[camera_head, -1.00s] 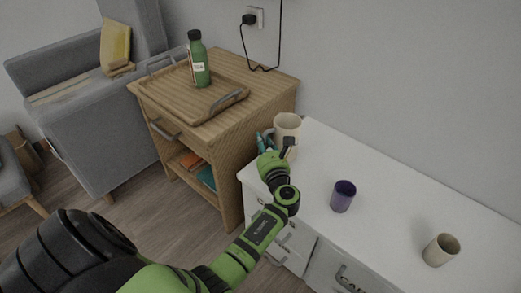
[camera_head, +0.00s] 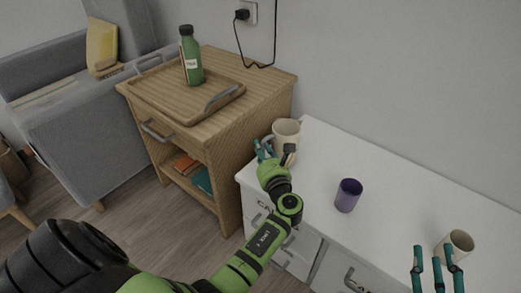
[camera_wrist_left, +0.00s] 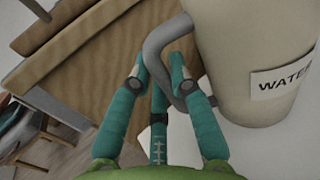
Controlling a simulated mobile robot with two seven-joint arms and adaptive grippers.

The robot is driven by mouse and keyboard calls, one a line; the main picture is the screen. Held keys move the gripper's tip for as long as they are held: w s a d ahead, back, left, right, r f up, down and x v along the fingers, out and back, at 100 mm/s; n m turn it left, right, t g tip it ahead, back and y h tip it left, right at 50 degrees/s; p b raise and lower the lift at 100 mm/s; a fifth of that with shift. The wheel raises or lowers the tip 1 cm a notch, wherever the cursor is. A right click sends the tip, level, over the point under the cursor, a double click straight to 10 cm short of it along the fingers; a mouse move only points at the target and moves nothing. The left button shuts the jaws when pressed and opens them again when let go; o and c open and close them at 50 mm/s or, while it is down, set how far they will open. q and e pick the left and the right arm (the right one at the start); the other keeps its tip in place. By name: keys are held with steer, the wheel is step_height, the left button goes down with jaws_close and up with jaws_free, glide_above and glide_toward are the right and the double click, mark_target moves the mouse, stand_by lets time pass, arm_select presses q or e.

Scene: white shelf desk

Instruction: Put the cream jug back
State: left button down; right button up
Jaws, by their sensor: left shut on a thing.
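The cream jug (camera_head: 288,129) is at the left back corner of the white shelf desk (camera_head: 330,160). In the left wrist view the jug (camera_wrist_left: 235,50) fills the upper right, with a "WATER" label and a grey handle (camera_wrist_left: 152,58). My left gripper (camera_wrist_left: 165,75) is shut on the handle; in the head view this gripper (camera_head: 264,150) is at the jug's left side. I cannot tell whether the jug's base touches the desk. My right gripper (camera_head: 436,262) is at the lower right, its teal fingers apart and empty.
A purple cup (camera_head: 348,195) stands mid-desk. A cream cup (camera_head: 459,243) stands at the right, close to my right gripper. A wooden cabinet (camera_head: 262,83) adjoins the desk's left; its tray (camera_head: 184,117) holds a green bottle (camera_head: 191,60). Desk between the jug and purple cup is clear.

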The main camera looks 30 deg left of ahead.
steer(key=shift+r, duration=0.15)
arm_select(q)
steer(key=c, duration=1.1)
jaws_free()
steer(key=shift+c, duration=0.2)
arm_select(e)
steer(key=shift+r+t, duration=0.25)
steer(key=shift+t, duration=0.05)
steer(key=shift+a, duration=0.1)
